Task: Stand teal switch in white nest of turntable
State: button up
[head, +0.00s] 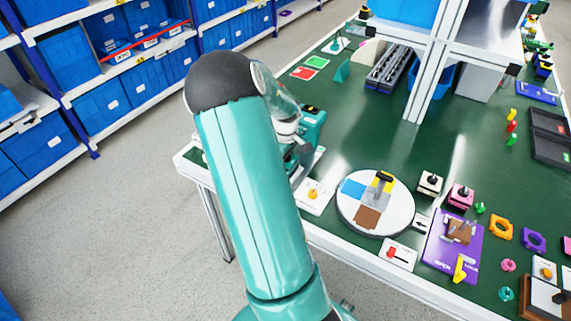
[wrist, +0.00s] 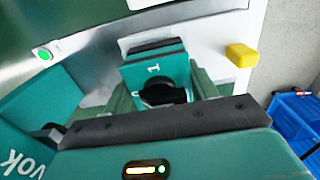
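The teal switch (wrist: 155,68) shows in the wrist view with a "1" on its face and a black knob. It stands between the two fingers of my gripper (wrist: 160,95), one close on each side. I cannot tell whether they press on it, and its underside is hidden. In the head view my gripper (head: 298,160) is at the table's left edge, largely behind my arm, left of the turntable. The turntable (head: 352,215) is a round white disc with blue, brown and grey-and-yellow areas. I cannot make out a separate white nest on it.
A white panel with an orange knob (head: 313,194) lies left of the turntable; a panel with a red arrow (head: 391,252) lies in front. White (head: 430,183) and pink (head: 461,196) switches and a purple board (head: 440,262) stand to the right.

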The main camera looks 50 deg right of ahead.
jog(key=shift+r, duration=3.05)
